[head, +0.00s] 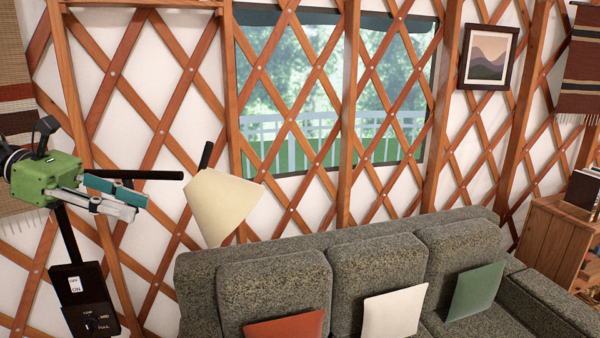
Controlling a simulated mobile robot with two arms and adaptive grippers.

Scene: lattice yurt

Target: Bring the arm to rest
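My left gripper (142,204) is at the left edge, with a green body and pale grey fingers with teal pads pointing right. The fingers overlap from this angle, so their gap cannot be judged. I see no object held in them. The gripper is in the air, left of a cream lamp shade (222,207) and apart from it in the picture. My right gripper is not in view.
A black control box (86,300) with an on/off switch and a dial stands below the gripper. A black bar (150,175) shows beside the fingers. A grey sofa (272,287) with red (287,326), cream (394,312) and green (475,291) cushions fills the lower right. A wooden cabinet (545,238) stands far right.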

